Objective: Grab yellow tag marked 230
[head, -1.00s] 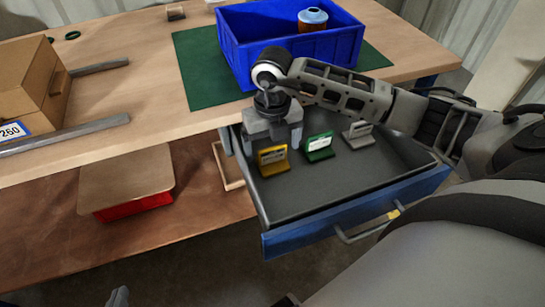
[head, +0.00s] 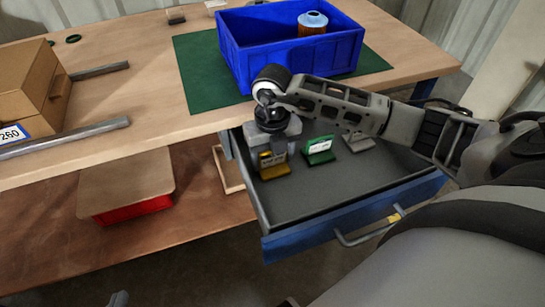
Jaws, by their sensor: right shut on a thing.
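The yellow tag (head: 273,172) stands in the open blue drawer, at its left end. Its number is too small to read. My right gripper (head: 272,154) reaches down over it from above and is shut on it; the fingers cover part of the tag. A green tag (head: 319,150) stands just right of it, and a grey tag (head: 358,142) lies further right, partly behind my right arm. A small part of my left gripper (head: 118,299) shows at the bottom edge; its jaws cannot be made out.
A blue bin (head: 290,62) on a green mat (head: 200,82) holds an orange and blue cartridge (head: 312,24). A cardboard box (head: 25,85) labelled 260 and grey bars (head: 65,138) are at left. A red, lidded box (head: 130,204) sits on the lower shelf. The drawer's front half is clear.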

